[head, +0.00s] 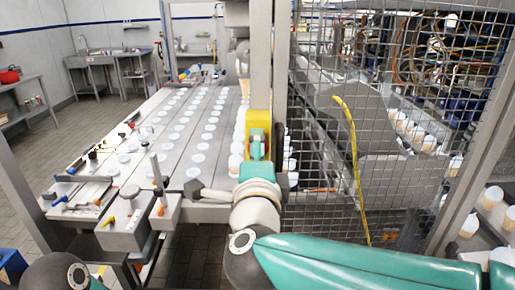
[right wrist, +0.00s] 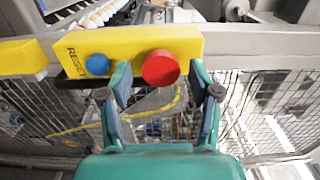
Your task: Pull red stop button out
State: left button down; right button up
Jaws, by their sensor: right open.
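The red stop button (right wrist: 160,68) is a round red knob on the right part of a yellow control box in the right wrist view. The yellow box (right wrist: 125,45) also shows in the head view (head: 258,115), mounted on a grey post. My right gripper (right wrist: 160,80) is open, with one fingertip on each side of the red button in the picture; I cannot tell whether they touch it. In the head view the right gripper (head: 258,151) is in front of the box and hides the button. My left gripper is out of view.
A blue button (right wrist: 97,65) marked RESET sits left of the red one. A wire mesh fence (head: 335,140) stands right of the post (head: 261,60). A conveyor table (head: 165,125) with rows of white cups lies to the left. Tools lie at its near end.

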jog(key=shift+w+d, duration=0.1)
jog(key=shift+w, duration=0.1)
jog(key=shift+s, duration=0.1)
jog(key=shift+s, duration=0.1)
jog(key=s+b, duration=0.1)
jog(key=s, duration=0.5)
jog(key=shift+s, duration=0.3)
dwell(0.4)
